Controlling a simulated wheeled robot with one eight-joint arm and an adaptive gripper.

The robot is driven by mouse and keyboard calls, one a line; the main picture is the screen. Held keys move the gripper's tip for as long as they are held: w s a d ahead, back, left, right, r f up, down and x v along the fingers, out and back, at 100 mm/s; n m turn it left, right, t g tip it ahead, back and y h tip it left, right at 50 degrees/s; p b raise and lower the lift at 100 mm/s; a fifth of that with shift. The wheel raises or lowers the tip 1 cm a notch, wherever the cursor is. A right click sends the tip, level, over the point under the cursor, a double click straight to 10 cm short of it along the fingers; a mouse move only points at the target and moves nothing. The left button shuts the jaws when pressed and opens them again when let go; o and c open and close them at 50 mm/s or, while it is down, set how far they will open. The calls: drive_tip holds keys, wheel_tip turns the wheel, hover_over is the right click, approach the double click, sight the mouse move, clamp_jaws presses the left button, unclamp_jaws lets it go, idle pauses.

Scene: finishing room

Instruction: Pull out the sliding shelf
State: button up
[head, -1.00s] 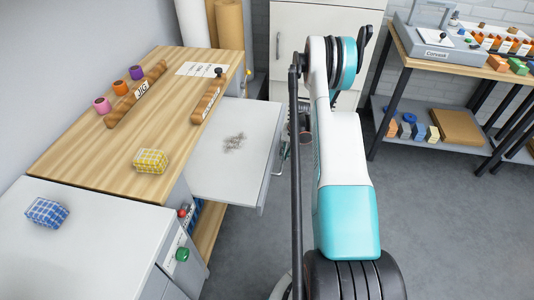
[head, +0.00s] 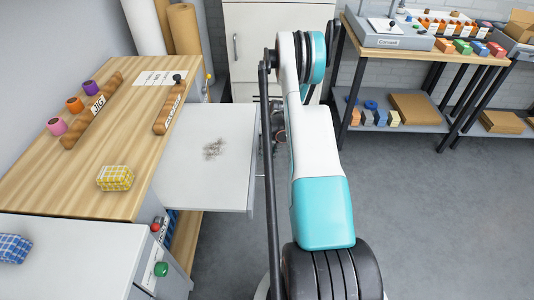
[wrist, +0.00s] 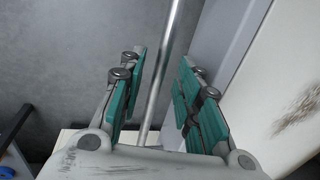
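The sliding shelf (head: 200,175) is a pale grey slab with a dark smudge on top. It sticks out to the right from under the wooden bench top. The wrist view shows its white top (wrist: 300,75) at the right. Its handle, a round metal bar (wrist: 164,60), stands between the two teal-padded fingers of my gripper (wrist: 158,95). Gaps show between the bar and the pads, the narrower at the left pad, so the fingers look open around it. Contact cannot be told. In the head view my arm mostly hides the gripper and handle.
The wooden bench top (head: 62,160) holds a jig bar (head: 92,112), a yellow checked block (head: 115,178) and coloured cylinders. A white cabinet (head: 265,45) stands behind. A rack (head: 400,112) with boxes is at the back right. Grey floor (head: 440,220) is free at right.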

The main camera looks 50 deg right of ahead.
wheel_tip(320, 180, up, 12)
drive_tip(key=s+d, duration=0.1)
drive_tip(key=s, duration=0.1)
drive_tip(key=shift+d, duration=0.2)
idle(0.3)
drive_tip(key=shift+w+f, duration=0.1)
idle(0.4)
